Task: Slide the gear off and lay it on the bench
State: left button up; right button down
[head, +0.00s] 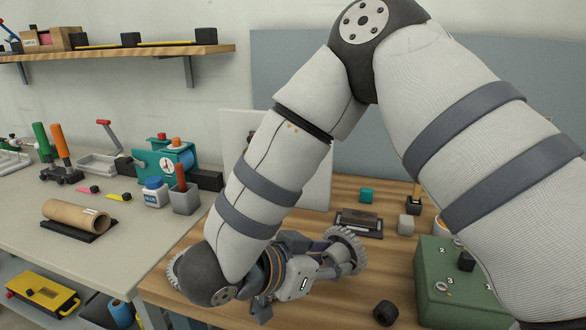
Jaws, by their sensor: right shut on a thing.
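A grey toothed gear (352,238) stands tilted on edge above the wooden bench (200,291), right of my wrist. My right gripper (342,262) reaches to it from the left and is shut on it; the gear partly hides the fingertips. Another grey toothed wheel (172,270) shows at the left of my wrist, mostly hidden behind it. What lies behind my right forearm and wrist, including any shaft, is hidden. My left gripper is not in view.
A green box (437,262) with numbered marks stands at the right. A black nut-like piece (385,312) lies near the front edge. Bare wood shows between the gear and green box.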

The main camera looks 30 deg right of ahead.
jog(key=shift+f, duration=0.6)
jog(key=c, duration=1)
grip_release()
jog(key=v, duration=1.2)
jog(key=shift+a+f, duration=0.1)
jog(key=shift+f, duration=0.05)
